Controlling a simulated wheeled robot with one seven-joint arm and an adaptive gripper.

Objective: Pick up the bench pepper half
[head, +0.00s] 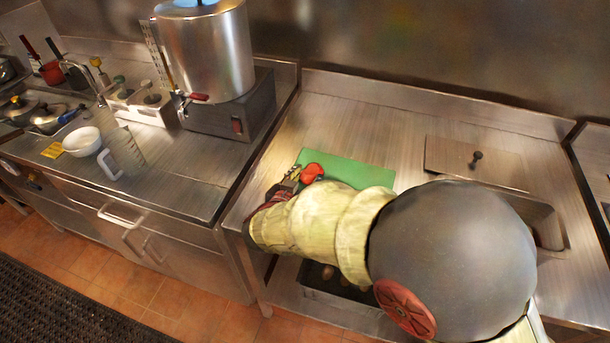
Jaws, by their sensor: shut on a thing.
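The red pepper half (313,172) is at the green cutting board (362,174) on the steel bench, near the board's left end. My gripper (296,176) is at the pepper's left side and is shut on it. My arm covers most of the gripper and the front part of the board. I cannot tell whether the pepper touches the board or is slightly above it.
A large steel pot (207,50) with a red-handled tap stands on the left counter. A white bowl (82,141) and a clear measuring jug (124,150) are further left. A steel lid (475,163) with a black knob lies right of the board. Bench behind the board is clear.

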